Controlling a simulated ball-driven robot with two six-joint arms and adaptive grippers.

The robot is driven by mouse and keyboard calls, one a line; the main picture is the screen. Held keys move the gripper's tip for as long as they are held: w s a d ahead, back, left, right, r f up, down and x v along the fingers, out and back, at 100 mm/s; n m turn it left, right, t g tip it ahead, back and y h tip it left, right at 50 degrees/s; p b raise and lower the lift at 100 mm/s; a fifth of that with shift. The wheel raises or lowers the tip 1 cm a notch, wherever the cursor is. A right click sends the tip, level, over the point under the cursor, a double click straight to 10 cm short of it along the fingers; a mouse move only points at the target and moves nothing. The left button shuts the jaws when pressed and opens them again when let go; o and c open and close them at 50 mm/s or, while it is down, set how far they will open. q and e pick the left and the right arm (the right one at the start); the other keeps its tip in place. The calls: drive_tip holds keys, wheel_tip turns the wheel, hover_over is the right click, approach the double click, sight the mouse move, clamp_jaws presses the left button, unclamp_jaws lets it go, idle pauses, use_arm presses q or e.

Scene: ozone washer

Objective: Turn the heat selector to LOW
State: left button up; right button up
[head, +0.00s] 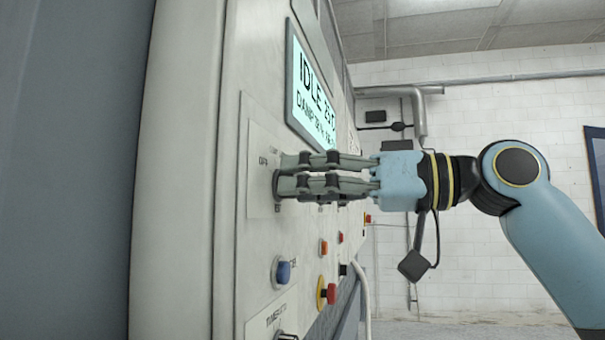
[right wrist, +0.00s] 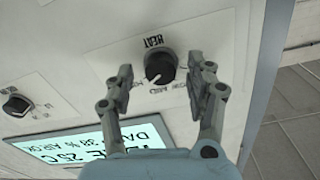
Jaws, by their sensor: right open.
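The heat selector (right wrist: 160,66) is a round black knob with a white pointer line, on a pale label plate on the machine's front panel. The word HEAT shows upside down beside it in the right wrist view. The pointer aims down and slightly left there; I cannot read the label it points at. My right gripper (right wrist: 165,73) is open, with one finger on each side of the knob and visible gaps to it. In the head view, my right gripper (head: 281,174) reaches in from the right to the panel, and its fingers mostly hide the knob. My left gripper is not in view.
A lit display (head: 312,95) reading IDLE sits above the gripper. Below are a blue button (head: 283,271) and a red button on yellow (head: 326,292). A second black knob (right wrist: 16,104) is at left in the wrist view. Free room lies right of the panel.

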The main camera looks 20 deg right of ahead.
drive_tip(key=shift+w+a, duration=0.25)
drive_tip(key=shift+a, duration=0.1)
clamp_jaws()
idle(0.3)
drive_tip(key=shift+n+b, duration=6.15)
drive_tip(key=shift+n, duration=1.75)
